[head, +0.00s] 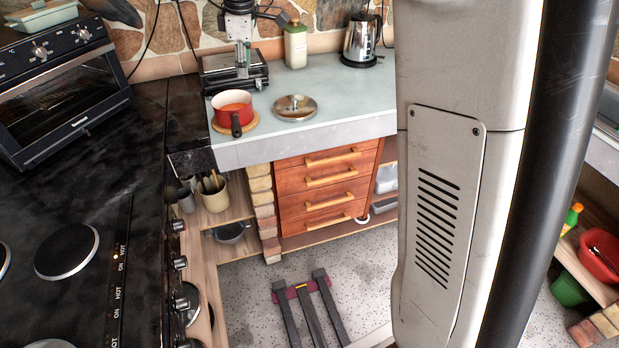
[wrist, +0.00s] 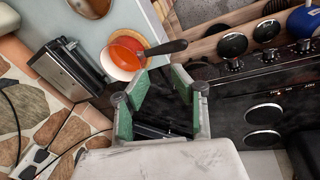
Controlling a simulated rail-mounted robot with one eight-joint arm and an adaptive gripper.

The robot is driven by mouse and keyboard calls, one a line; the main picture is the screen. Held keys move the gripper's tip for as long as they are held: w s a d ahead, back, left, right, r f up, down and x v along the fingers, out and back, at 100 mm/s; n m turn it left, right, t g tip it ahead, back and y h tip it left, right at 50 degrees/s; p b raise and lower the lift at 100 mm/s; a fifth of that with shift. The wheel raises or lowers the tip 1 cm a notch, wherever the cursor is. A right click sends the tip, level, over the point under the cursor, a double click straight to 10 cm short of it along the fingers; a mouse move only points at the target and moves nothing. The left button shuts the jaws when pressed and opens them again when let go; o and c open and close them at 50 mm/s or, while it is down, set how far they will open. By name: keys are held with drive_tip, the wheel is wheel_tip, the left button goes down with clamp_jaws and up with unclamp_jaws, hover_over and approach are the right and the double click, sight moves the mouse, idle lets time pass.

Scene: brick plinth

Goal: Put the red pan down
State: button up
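The red pan (head: 232,106) stands upright on a round wooden trivet (head: 251,125) at the left end of the light counter. Orange-red contents show inside it, and its black handle (head: 236,124) points toward the front. The pan also shows in the wrist view (wrist: 122,50), with its handle reaching right. My gripper (head: 243,71) is behind the pan in the head view, over or in front of a black and steel appliance. In the wrist view my gripper (wrist: 160,88) has its green-padded fingers spread, with nothing between them. It is apart from the pan.
A steel lid (head: 295,106) lies right of the pan. The appliance (head: 222,72), a pale green bottle (head: 296,46) and a kettle (head: 361,40) stand along the stone wall. A black stove (head: 80,215) and an oven (head: 65,95) are at left. Counter right of the lid is clear.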

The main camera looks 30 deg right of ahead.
drive_tip(key=s+m+t, duration=0.3)
drive_tip(key=s+m, duration=0.6)
drive_tip(key=s, duration=1.8)
drive_tip(key=s+f+m+t, duration=0.1)
drive_tip(key=s+f+m, duration=0.2)
drive_tip(key=s+f, duration=0.3)
drive_tip(key=s, duration=0.3)
drive_tip(key=shift+s+a+f+m, duration=0.25)
drive_tip(key=shift+s+f+m, duration=0.05)
drive_tip(key=shift+f+m, duration=0.1)
drive_tip(key=shift+f+b, duration=0.75)
drive_tip(key=shift+f, duration=0.05)
